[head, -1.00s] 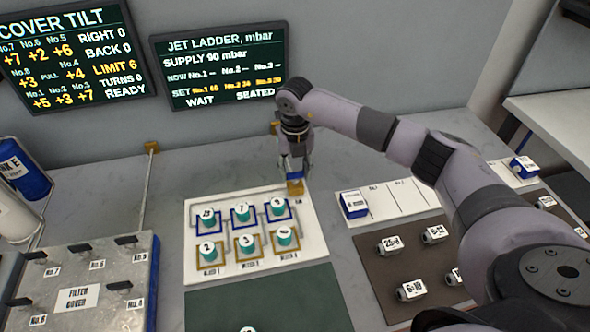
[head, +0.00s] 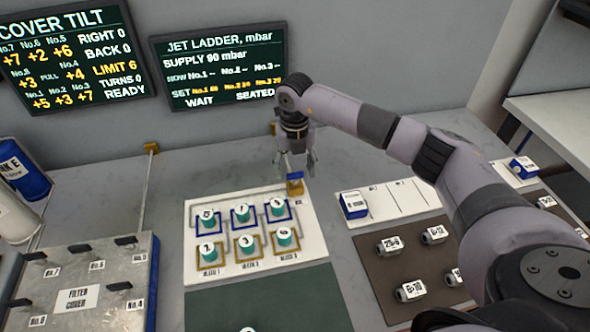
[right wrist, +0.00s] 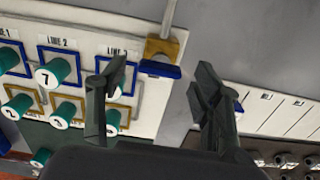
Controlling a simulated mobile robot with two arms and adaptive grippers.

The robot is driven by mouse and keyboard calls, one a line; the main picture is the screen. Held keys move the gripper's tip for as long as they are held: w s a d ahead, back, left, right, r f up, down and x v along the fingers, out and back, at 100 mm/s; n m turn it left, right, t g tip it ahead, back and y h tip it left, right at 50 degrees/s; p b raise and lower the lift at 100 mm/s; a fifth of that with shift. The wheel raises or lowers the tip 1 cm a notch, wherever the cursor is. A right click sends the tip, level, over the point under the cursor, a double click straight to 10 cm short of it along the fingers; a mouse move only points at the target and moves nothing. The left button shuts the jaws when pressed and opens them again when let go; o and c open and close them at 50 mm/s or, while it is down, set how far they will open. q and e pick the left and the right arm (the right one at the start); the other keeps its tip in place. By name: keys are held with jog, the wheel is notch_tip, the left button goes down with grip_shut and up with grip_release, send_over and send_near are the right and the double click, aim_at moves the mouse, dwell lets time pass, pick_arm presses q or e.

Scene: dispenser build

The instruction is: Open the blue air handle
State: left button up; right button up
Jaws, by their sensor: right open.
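The blue air handle (head: 295,175) sits on a small brass valve block (head: 295,188) at the back right corner of the white jet panel. In the right wrist view, the blue handle (right wrist: 161,71) lies crosswise to the pale pipe, on the near side of the brass block (right wrist: 164,48). My right gripper (head: 297,165) is open, its fingers spread to either side of the handle and slightly above it. In the right wrist view, the open right gripper (right wrist: 160,76) has the handle between its fingertips, with clear gaps on both sides. My left gripper is out of view.
The white panel (head: 310,225) carries several teal numbered knobs in blue and brass frames. A white tray (head: 400,200) with a blue-and-white block (head: 353,204) lies right of the valve. A filter cover plate (head: 95,262) stands at left. The wall screen (head: 218,70) reads WAIT, SEATED.

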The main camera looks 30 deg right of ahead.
notch_tip(320, 180, up, 11)
dwell(0.3)
dwell(0.4)
